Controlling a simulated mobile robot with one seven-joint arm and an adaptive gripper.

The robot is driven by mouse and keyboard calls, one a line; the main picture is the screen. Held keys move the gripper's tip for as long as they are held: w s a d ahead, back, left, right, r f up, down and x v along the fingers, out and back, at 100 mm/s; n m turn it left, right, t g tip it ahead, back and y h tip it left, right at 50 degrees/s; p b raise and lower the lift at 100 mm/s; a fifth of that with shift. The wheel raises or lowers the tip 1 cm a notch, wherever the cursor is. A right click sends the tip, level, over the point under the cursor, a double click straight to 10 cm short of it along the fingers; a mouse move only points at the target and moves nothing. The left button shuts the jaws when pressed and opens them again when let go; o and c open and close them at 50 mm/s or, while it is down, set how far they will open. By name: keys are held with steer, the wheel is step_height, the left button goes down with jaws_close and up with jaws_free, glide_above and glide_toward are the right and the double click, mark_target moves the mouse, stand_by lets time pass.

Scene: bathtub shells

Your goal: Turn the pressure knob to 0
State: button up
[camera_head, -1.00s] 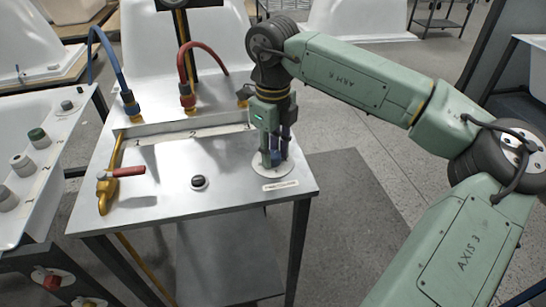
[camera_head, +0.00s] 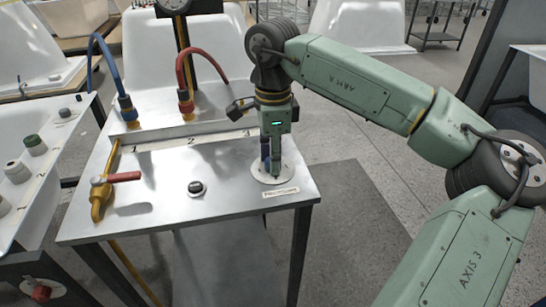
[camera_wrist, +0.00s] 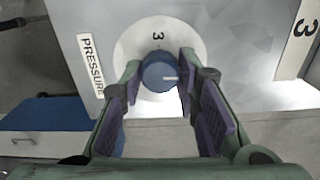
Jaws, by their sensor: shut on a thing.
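A "3" is readable on the dial above the knob; other marks are hidden. My gripper (camera_wrist: 160,80) has its purple-padded fingers on either side of the knob, shut on it. In the head view my gripper (camera_head: 270,168) points straight down at the dial and hides the knob.
A PRESSURE label (camera_wrist: 91,65) lies beside the dial. The metal table (camera_head: 150,222) also bears a small black round fitting (camera_head: 196,188), a red-handled yellow valve (camera_head: 103,190), a blue hose (camera_head: 109,60) and a red hose (camera_head: 182,72).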

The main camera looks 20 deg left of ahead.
steer(key=shift+n, duration=0.4)
steer(key=o, duration=1.2)
steer(key=shift+c, duration=0.2)
steer(key=shift+r, duration=0.1)
step_height(320, 180, up, 12)
